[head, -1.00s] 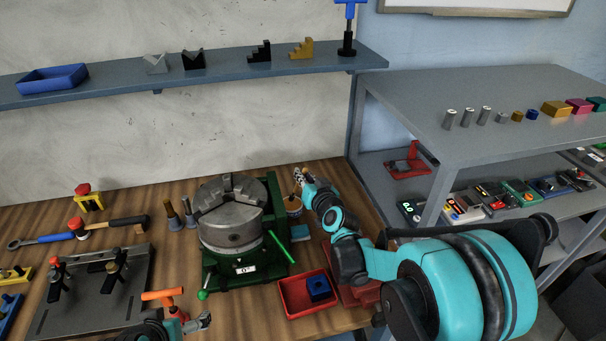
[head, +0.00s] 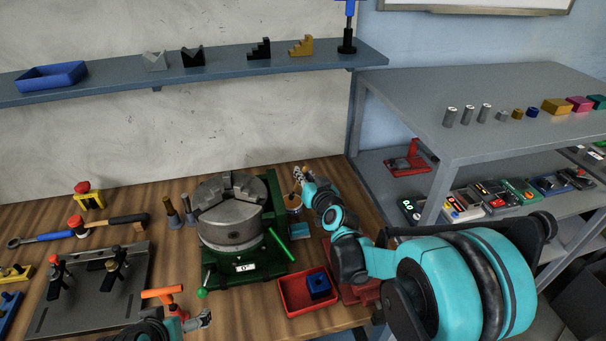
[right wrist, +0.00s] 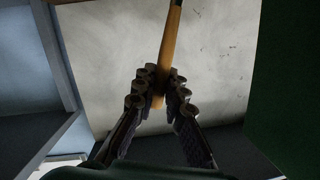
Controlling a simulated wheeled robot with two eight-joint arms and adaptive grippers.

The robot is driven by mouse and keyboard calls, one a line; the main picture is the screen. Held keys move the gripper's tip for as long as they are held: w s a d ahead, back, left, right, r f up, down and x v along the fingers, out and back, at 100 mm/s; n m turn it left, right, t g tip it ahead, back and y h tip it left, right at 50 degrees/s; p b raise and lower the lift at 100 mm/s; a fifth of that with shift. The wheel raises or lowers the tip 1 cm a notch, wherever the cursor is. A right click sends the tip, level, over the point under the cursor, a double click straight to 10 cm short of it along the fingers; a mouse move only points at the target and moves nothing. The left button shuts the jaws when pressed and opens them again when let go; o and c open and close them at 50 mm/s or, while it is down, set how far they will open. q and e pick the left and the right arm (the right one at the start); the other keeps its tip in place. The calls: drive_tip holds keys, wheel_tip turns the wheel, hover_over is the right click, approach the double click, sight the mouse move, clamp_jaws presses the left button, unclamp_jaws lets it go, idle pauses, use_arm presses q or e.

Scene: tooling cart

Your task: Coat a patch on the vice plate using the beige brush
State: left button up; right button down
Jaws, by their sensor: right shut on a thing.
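My right gripper (head: 299,176) is above the back right of the wooden bench, beside the green machine. In the right wrist view my right gripper (right wrist: 158,88) is shut on a slim beige handle (right wrist: 170,45), which I take for the beige brush. The bristles cannot be made out. A small round pot (head: 294,203) stands just below the gripper in the head view. A red vice (head: 362,292) is largely hidden behind my right arm, and its plate cannot be made out. My left gripper (head: 198,320) is low at the front, near an orange-handled tool; its opening is unclear.
The green machine with a grey round chuck (head: 232,222) stands left of the pot. A red tray (head: 296,296) with a blue block (head: 319,286) is in front. A clamping plate (head: 55,310) and hand tools lie at left. A grey shelf unit (head: 480,95) stands at right.

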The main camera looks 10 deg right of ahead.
use_arm(q)
drive_tip(key=shift+f+b, duration=0.55)
use_arm(e)
drive_tip(key=shift+f, duration=0.6)
idle(0.8)
drive_tip(key=shift+r+p, duration=2.8)
drive_tip(key=shift+r, duration=0.8)
use_arm(q)
wheel_tip(320, 180, up, 6)
drive_tip(key=shift+f, duration=0.25)
use_arm(e)
drive_tip(key=shift+f, duration=0.1)
